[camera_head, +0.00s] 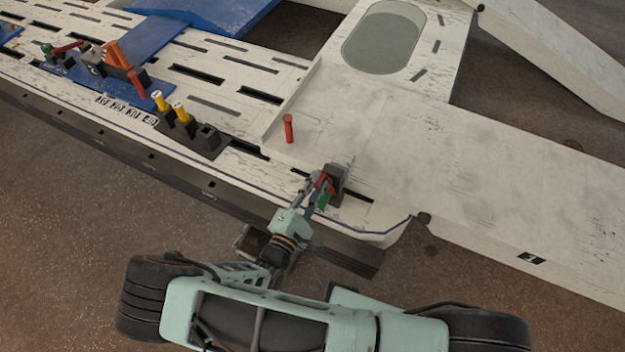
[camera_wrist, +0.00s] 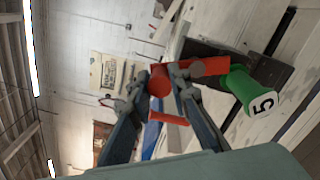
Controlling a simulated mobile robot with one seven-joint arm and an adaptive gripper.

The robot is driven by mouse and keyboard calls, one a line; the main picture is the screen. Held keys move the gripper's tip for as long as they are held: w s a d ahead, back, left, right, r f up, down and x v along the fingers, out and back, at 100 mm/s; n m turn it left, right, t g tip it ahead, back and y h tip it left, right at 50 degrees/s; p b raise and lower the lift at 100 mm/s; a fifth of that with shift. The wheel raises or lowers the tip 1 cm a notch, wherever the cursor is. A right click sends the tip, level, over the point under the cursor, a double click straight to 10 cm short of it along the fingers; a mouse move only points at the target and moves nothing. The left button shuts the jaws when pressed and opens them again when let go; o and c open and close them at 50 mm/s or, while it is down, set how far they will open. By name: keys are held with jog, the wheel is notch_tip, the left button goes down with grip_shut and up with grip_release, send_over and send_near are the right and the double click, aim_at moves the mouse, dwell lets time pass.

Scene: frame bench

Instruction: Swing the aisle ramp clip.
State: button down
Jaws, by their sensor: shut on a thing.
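The likely aisle ramp clip is a red lever (camera_wrist: 207,67) on a dark block (camera_head: 338,178) at the near edge of the white deck, beside the ramp. A green cylinder (camera_wrist: 250,90) marked 5 sits beside the lever; the green part also shows in the head view (camera_head: 323,201). My gripper (camera_wrist: 162,82) is shut on the red lever, with its fingers on either side of the lever's rounded red end. In the head view my gripper (camera_head: 318,188) reaches the block from the near side and partly hides the lever.
A red pin (camera_head: 288,128) stands upright farther back on the deck. Yellow-topped black fittings (camera_head: 182,118) and an orange-and-black device (camera_head: 118,66) are to the left. A wide white ramp (camera_head: 480,180) lies to the right. The deck has several dark slots.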

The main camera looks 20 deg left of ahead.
jog(key=shift+d+r+m+p, duration=0.15)
jog(key=shift+d+m+p, duration=0.2)
jog(key=shift+m, duration=0.55)
jog(key=shift+d+r+m+p, duration=0.1)
jog(key=shift+d+m+p, duration=0.25)
jog(key=shift+m, duration=0.55)
jog(key=shift+d, duration=0.1)
jog(key=c, duration=1.8)
grip_release()
jog(key=shift+o, duration=0.2)
jog(key=shift+s, duration=0.1)
jog(key=s, duration=0.7)
jog(key=shift+s+a, duration=0.15)
jog(key=shift+a, duration=0.15)
